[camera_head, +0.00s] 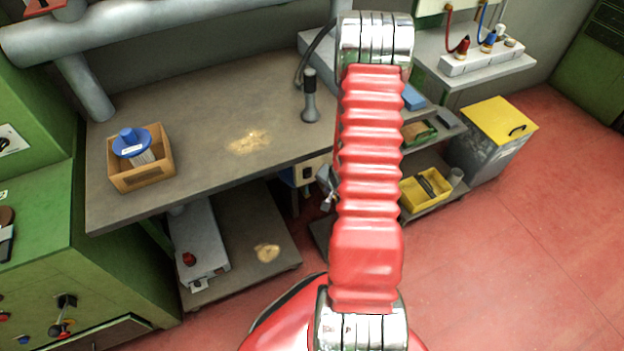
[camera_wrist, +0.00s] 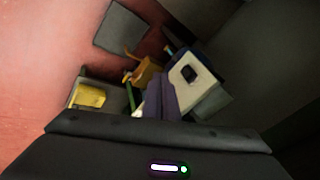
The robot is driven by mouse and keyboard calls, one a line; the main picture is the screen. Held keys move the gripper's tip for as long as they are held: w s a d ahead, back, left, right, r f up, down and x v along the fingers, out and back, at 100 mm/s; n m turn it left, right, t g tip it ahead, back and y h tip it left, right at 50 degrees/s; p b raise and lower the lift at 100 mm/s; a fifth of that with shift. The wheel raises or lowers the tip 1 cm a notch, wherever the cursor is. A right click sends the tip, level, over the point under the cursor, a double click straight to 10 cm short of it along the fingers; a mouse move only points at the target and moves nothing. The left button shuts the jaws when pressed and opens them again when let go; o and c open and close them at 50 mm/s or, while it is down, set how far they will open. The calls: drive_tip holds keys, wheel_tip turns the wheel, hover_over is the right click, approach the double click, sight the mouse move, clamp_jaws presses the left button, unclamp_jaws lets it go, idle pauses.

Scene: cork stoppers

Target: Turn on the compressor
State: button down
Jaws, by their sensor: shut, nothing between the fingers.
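Under the workbench in the head view, a blue unit with a pale panel and small dark switch (camera_head: 306,173) is partly hidden by the bench and my arm. It appears to be the compressor, though its body is mostly hidden. The wrist view likely shows the same cream panel with a black switch (camera_wrist: 190,74), close ahead and tilted. I cannot tell the switch's position. My gripper (camera_wrist: 158,128) fills the bottom of the wrist view as a dark shape with a lit indicator. It is shut and empty, apart from the switch. In the head view my red arm mostly hides it.
The workbench (camera_head: 205,140) overhangs the panel. A wooden box with a blue-topped item (camera_head: 130,140) stands on its left, and a black-handled tool (camera_head: 310,95) near its back. A yellow tray (camera_head: 425,190) and yellow-lidded bin (camera_head: 495,130) stand right. Red floor at right is clear.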

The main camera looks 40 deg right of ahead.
drive_tip(key=f+m+t, duration=0.1)
drive_tip(key=m, duration=0.1)
drive_tip(key=w+f+m+t, duration=0.1)
drive_tip(key=f+t, duration=0.1)
drive_tip(key=w+d+f+m+t, duration=0.1)
drive_tip(key=f+m, duration=0.1)
drive_tip(key=shift+w+f+m, duration=0.2)
drive_tip(key=shift+m, duration=0.1)
approach(307, 177)
drive_tip(key=x, duration=0.5)
drive_tip(key=shift+s+f, duration=0.1)
idle(0.4)
idle(0.3)
